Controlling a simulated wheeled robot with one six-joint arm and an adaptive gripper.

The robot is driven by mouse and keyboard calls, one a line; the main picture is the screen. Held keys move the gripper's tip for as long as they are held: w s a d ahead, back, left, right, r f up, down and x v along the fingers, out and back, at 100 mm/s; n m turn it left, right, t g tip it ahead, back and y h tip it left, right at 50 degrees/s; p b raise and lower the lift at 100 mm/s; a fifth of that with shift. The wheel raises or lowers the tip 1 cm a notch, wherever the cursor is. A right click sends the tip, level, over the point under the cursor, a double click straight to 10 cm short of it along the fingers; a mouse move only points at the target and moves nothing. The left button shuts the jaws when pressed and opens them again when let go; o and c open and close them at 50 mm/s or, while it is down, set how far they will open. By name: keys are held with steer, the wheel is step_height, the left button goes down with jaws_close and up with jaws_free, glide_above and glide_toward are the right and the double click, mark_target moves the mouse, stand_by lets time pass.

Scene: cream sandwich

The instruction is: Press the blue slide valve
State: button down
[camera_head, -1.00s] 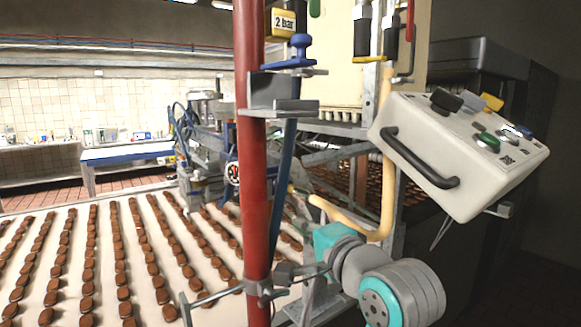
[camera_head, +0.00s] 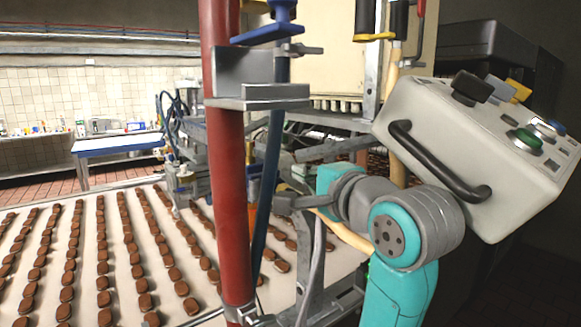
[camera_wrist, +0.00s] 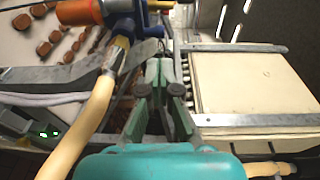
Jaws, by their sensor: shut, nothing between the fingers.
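The blue slide valve (camera_head: 268,34) is at the top of the head view, on a grey bracket at the red post. Its top is cut off by the frame edge. My gripper (camera_head: 281,203) is well below it, just right of the red post and the dark blue hose, pointing left. In the wrist view my gripper (camera_wrist: 160,64) is shut and empty, its green fingers together. A blue part with a yellow collar (camera_wrist: 122,28) shows left of the fingertips there; I cannot tell whether it belongs to the valve.
The red post (camera_head: 222,180) and its grey bracket (camera_head: 262,93) stand close to my gripper. A white control box (camera_head: 455,150) with a black handle hangs above my arm at right. A cream hose (camera_wrist: 92,120) runs left of my fingers. A belt (camera_head: 84,285) carries rows of brown sandwiches.

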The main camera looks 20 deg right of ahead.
mark_target(273, 159)
steer(key=w, duration=0.6)
steer(key=w+a, duration=0.1)
steer(key=w, duration=0.2)
steer(key=shift+w+f, duration=0.2)
steer(key=shift+w, duration=0.05)
steer(key=shift+w+a, duration=0.2)
steer(key=shift+w, duration=0.5)
steer(key=shift+w+a, duration=0.2)
steer(key=shift+w, duration=0.5)
